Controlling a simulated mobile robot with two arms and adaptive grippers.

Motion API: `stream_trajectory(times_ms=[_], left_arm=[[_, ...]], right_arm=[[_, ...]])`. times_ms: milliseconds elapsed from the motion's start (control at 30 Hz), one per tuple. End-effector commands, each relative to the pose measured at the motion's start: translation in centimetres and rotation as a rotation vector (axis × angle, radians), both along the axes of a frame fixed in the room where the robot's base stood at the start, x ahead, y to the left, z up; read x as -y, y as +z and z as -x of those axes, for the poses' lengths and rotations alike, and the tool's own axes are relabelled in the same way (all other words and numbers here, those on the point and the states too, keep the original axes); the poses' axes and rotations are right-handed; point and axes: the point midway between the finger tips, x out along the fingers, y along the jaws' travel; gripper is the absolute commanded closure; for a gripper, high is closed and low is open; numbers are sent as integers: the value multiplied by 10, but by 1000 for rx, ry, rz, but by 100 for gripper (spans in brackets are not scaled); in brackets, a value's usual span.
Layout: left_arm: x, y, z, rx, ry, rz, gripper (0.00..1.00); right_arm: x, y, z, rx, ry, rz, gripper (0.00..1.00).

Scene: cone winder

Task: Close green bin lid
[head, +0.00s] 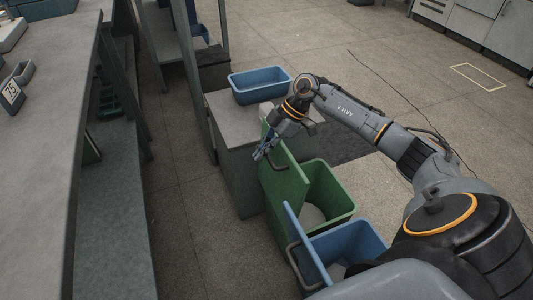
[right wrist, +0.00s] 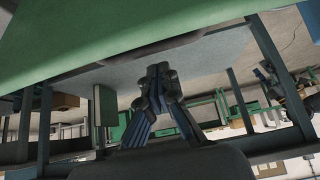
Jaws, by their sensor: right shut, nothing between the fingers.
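The green bin (head: 342,205) stands open on the floor, with a pale round shape visible inside. My left gripper is out of view.
A blue bin (head: 355,240) with its lid (head: 305,248) raised stands in front of the green bin. A long grey bench (head: 45,130) runs along the left. Open floor lies between.

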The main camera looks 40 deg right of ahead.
Motion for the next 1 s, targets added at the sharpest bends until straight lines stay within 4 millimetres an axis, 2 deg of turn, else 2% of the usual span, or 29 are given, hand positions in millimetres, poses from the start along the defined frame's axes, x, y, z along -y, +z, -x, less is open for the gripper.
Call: stream_trajectory(times_ms=[233,700,867,1000], left_arm=[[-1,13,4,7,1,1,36],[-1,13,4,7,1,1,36],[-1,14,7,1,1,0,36],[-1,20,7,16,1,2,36]], right_arm=[[14,-5,4,-2,2,-1,100],[19,-5,4,-1,0,-13,100],[35,-5,5,10,-4,-54,100],[61,-6,7,25,-5,-122,100]])
